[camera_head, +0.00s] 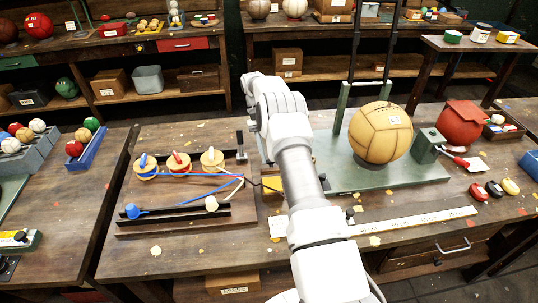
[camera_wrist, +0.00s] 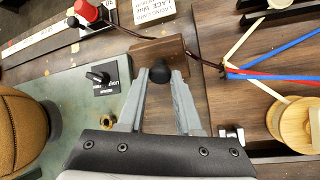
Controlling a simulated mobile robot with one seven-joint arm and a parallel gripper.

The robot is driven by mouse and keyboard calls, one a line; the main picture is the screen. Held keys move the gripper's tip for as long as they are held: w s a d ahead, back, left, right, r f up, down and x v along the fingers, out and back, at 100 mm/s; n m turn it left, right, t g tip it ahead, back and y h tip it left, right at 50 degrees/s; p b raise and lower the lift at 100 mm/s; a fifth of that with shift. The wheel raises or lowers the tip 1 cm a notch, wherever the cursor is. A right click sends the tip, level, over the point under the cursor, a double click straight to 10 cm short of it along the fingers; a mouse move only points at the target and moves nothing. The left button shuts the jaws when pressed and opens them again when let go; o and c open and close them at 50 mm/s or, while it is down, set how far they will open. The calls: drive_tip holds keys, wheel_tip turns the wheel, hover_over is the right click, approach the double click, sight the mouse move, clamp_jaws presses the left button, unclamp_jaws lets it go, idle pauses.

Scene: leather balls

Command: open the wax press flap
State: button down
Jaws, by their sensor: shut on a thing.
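A small brown wooden block with a round black knob (camera_wrist: 160,72) shows in the wrist view; it looks like the wax press (camera_wrist: 143,62), with the flap not clearly distinct. My gripper (camera_wrist: 160,78) has its two grey fingers on either side of the knob and is shut on it. A dark cord runs from the block toward the coloured threads (camera_wrist: 270,75). In the head view my arm hides the gripper, the knob and most of the block. A yellow piece (camera_head: 272,184) shows just left of my arm there.
A tan ball (camera_head: 380,132) sits on the green stand (camera_head: 400,178) right of my arm. A thread board with several spools (camera_head: 178,164) lies to the left. A ruler strip (camera_head: 420,221) lies in front. A black switch (camera_wrist: 102,74) is left of my fingers.

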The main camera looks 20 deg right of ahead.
idle(0.4)
drive_tip(key=c, duration=0.6)
unclamp_jaws()
drive_tip(key=s+d+r+b, duration=0.1)
drive_tip(key=s+d+r, duration=0.1)
drive_tip(key=r, duration=0.1)
drive_tip(key=s+d+r+b, duration=0.1)
drive_tip(key=s+d+r, duration=0.2)
drive_tip(key=r, duration=0.1)
drive_tip(key=s+d+r, duration=0.3)
drive_tip(key=r, duration=0.1)
drive_tip(key=shift+s+d+b, duration=0.1)
drive_tip(key=shift+b, duration=0.3)
